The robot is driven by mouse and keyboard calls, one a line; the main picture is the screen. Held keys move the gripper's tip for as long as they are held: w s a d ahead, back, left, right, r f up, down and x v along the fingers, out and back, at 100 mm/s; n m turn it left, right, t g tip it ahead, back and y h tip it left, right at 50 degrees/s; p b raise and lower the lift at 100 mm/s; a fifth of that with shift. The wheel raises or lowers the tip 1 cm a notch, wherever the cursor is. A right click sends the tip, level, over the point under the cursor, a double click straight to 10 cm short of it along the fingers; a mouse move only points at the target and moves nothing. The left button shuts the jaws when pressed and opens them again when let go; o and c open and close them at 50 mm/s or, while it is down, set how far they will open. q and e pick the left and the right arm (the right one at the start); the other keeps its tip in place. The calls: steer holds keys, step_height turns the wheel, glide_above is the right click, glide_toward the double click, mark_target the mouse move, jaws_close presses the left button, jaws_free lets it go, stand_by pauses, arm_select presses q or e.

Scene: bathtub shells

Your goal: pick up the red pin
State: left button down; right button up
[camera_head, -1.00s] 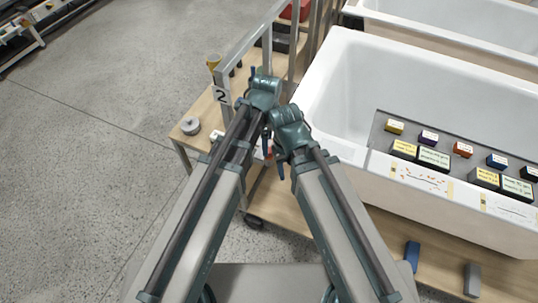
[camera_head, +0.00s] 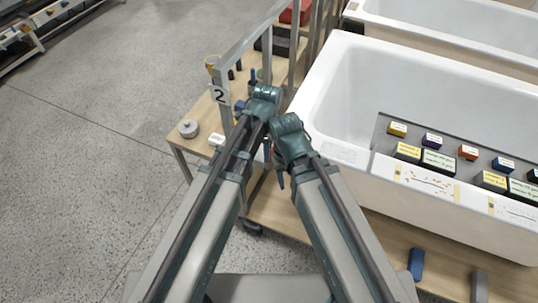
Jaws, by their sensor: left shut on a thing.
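My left gripper (camera_head: 247,91) is over the wooden bench beside the frame post marked 2. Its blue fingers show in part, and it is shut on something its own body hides. My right gripper (camera_head: 274,166) is just below and to the right, in front of the tub's near left corner. Its two blue fingers point down and are apart. A small red patch shows beside the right gripper's fingers; I cannot tell whether it is the red pin. No red pin can be clearly made out.
The wooden bench (camera_head: 203,116) holds a grey round part (camera_head: 188,128). A metal frame post (camera_head: 223,100) stands close to the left gripper. A white bathtub (camera_head: 335,120) fills the right, with a grey tray of small labelled blocks (camera_head: 468,152). A blue block (camera_head: 416,264) lies at lower right.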

stand_by(0.3)
arm_select(q)
step_height(320, 180, up, 10)
steer(key=p, duration=1)
